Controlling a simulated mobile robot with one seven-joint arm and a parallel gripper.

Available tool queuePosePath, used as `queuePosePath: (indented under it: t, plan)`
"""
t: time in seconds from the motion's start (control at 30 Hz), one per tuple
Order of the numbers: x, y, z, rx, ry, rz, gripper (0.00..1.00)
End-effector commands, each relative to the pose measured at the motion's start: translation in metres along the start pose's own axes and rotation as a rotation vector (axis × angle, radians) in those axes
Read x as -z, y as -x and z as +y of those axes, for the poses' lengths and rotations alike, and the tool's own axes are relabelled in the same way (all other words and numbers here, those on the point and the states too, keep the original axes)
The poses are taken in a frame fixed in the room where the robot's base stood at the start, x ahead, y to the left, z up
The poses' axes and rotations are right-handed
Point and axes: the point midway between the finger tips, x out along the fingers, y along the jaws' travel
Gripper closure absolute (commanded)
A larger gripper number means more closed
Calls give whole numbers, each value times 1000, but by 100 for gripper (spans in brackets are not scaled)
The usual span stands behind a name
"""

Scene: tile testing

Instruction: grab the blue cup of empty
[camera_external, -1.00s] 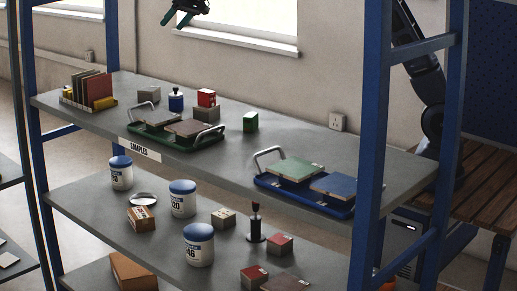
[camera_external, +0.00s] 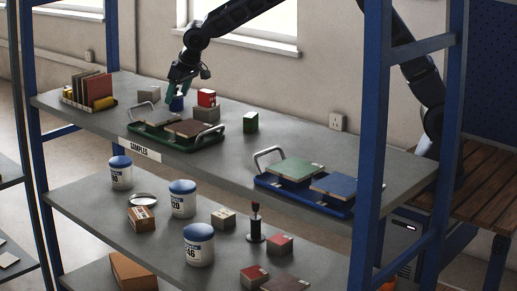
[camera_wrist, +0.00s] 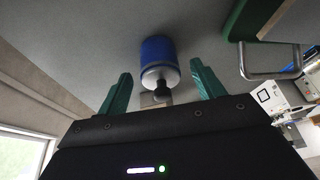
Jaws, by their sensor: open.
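The blue cup (camera_external: 177,104) stands on the upper grey shelf, behind the green tray, mostly covered by my gripper (camera_external: 180,88). My gripper has come down over it from above. In the wrist view the cup (camera_wrist: 158,52) is a blue cylinder with a pale end and a dark knob. It lies ahead of the gap between the two green fingers of my gripper (camera_wrist: 160,88), which are spread apart. The fingers seem not to touch it. Whether the cup is empty cannot be seen.
A green tray (camera_external: 212,142) with sample tiles sits just in front; its handle (camera_wrist: 270,74) shows in the wrist view. A grey block (camera_external: 148,93) is on the left. A red block (camera_external: 206,97) on a grey block (camera_external: 207,113) is on the right.

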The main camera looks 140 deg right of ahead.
Motion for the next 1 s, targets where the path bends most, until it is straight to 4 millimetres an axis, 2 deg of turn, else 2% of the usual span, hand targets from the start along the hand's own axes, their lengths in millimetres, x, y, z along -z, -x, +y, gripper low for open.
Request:
queuePosePath:
  t: [0.03, 0.17, 0.43, 0.47, 0.7, 1.0]
  plan:
    - [0, -8, 0, 0, 0, -2, 32]
    - [0, -18, 0, 0, 1, -2, 32]
    - [0, -21, -1, 1, 1, 0, 32]
    - [0, -21, -1, 1, 1, 0, 36]
    - [0, -21, 0, 1, 1, 0, 83]
    - [1, -19, 0, 1, 0, 1, 85]
